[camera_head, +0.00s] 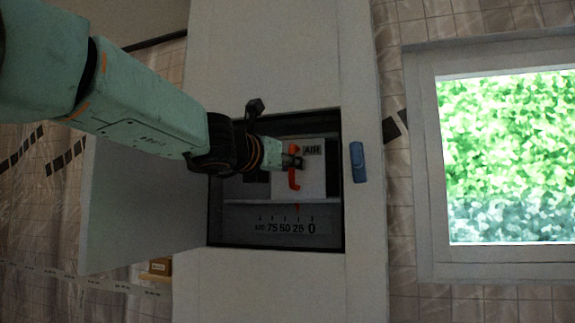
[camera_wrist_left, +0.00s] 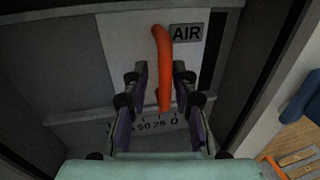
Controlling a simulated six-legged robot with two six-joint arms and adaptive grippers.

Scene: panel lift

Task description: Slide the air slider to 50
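The air slider's orange-red handle (camera_head: 293,178) stands on a light block marked AIR inside a wall recess. In the head view its small red pointer (camera_head: 298,208) is roughly above the 25 mark. The scale (camera_head: 286,228) below reads 100 to 0 from left to right. My left gripper (camera_head: 293,161) is at the handle. In the left wrist view the orange handle (camera_wrist_left: 163,60) runs between the two fingers of my left gripper (camera_wrist_left: 161,85), with gaps visible on both sides. My right gripper is not in view.
The recess sits in a pale column, with its door (camera_head: 140,205) swung open to the left. A blue handle (camera_head: 357,162) is on the column right of the recess. A bright window (camera_head: 508,155) is farther right. The recess walls are close around my gripper.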

